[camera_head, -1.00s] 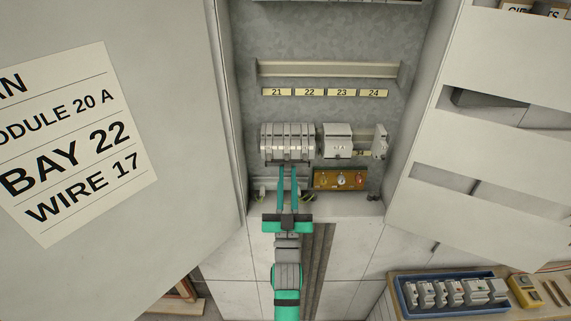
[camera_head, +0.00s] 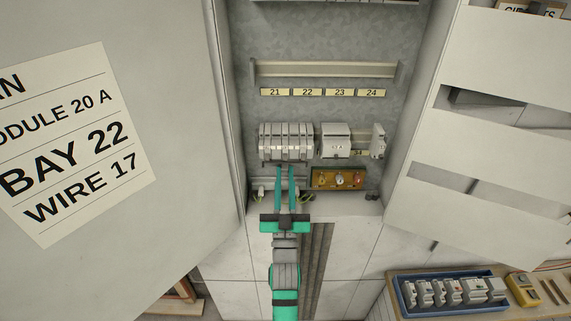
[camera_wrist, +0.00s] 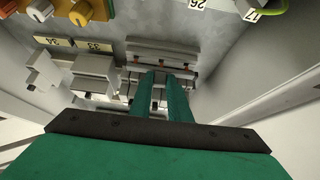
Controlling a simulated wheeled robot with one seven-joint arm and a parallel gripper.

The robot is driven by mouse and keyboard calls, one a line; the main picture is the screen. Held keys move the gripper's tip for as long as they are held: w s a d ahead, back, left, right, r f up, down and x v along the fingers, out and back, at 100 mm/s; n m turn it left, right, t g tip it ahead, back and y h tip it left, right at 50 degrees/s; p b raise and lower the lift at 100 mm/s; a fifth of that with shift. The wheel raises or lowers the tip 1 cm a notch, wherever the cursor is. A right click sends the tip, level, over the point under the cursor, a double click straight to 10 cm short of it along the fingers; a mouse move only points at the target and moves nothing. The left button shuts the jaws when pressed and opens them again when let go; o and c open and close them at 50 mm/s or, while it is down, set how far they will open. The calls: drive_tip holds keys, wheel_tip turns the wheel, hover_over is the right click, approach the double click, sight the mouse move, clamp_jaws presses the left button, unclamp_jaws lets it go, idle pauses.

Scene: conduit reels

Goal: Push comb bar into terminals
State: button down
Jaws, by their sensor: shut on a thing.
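The row of grey terminal modules (camera_head: 286,138) sits on the middle rail of the open cabinet. The comb bar (camera_head: 270,163) shows as a thin dark strip along the modules' lower edge. My gripper (camera_head: 285,168) comes up from below, its two teal fingers shut on the bar near its middle. In the wrist view the fingers (camera_wrist: 165,78) reach to the modules' edge, with small orange spots beside them. The fingers hide the bar's middle. I cannot tell how deep its teeth sit in the terminals.
Right of the row are a wider grey module (camera_head: 336,142) and a narrow one (camera_head: 377,143). An orange-brown panel with knobs (camera_head: 338,179) sits below them, close to my fingers. Cabinet walls flank both sides. A blue tray (camera_head: 404,297) of modules lies at lower right.

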drive_tip(key=shift+w, duration=0.2)
drive_tip(key=shift+w+d, duration=0.15)
drive_tip(key=shift+w, duration=0.05)
idle(0.4)
drive_tip(key=shift+w, duration=0.5)
idle(0.4)
drive_tip(key=c, duration=1.6)
unclamp_jaws()
drive_tip(key=shift+a, duration=0.2)
